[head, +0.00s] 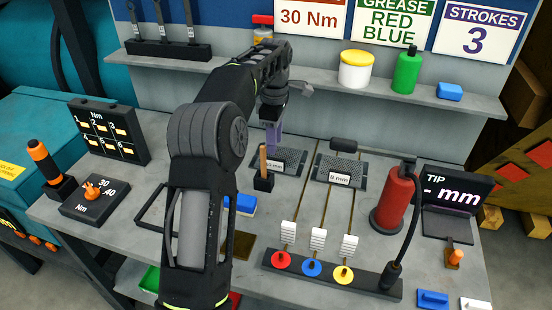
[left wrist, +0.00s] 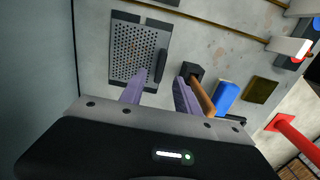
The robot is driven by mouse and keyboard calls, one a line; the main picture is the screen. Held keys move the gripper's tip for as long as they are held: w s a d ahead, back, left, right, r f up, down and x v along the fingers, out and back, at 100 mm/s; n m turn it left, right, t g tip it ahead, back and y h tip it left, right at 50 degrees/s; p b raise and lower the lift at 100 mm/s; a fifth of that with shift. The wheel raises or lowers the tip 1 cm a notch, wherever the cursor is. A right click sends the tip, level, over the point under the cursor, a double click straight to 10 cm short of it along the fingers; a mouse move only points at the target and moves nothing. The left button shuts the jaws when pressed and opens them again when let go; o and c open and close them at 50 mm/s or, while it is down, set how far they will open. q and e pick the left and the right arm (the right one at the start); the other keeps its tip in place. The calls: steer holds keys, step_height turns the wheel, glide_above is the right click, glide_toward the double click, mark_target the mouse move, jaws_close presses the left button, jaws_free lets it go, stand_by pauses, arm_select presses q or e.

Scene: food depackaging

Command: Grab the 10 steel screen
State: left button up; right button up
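A dark perforated screen (head: 291,160) lies on the bench behind the wooden-handled tool, its label too small to read surely. In the left wrist view the screen (left wrist: 130,50) shows its holes and a dark bar handle (left wrist: 160,66). A second screen (head: 352,173), labelled like "8 mm", lies to its right with a dark handle on its far edge. My left gripper (head: 273,138) points down over the first screen, hiding part of it. Its purple fingers (left wrist: 160,94) are apart and empty, with the handle ahead of the gap between them. My right gripper is out of view.
A wooden-handled tool in a black holder (head: 264,181) stands close to my left fingers. A blue block (head: 245,204) is nearby. Three white-gripped rods (head: 318,240) and a red cylinder (head: 393,200) stand to the right. A shelf (head: 325,82) runs behind.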

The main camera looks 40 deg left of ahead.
mark_target(274, 159)
arm_select(q)
steer(key=shift+f+b, duration=1.25)
steer(key=shift+f, duration=0.15)
steer(key=shift+w, duration=0.1)
steer(key=shift+r, duration=0.1)
steer(key=shift+f, duration=0.3)
step_height(274, 159, down, 4)
steer(key=shift+f+p, duration=0.15)
steer(key=shift+p, duration=0.75)
steer(key=shift+f, duration=0.2)
steer(key=shift+c, duration=0.2)
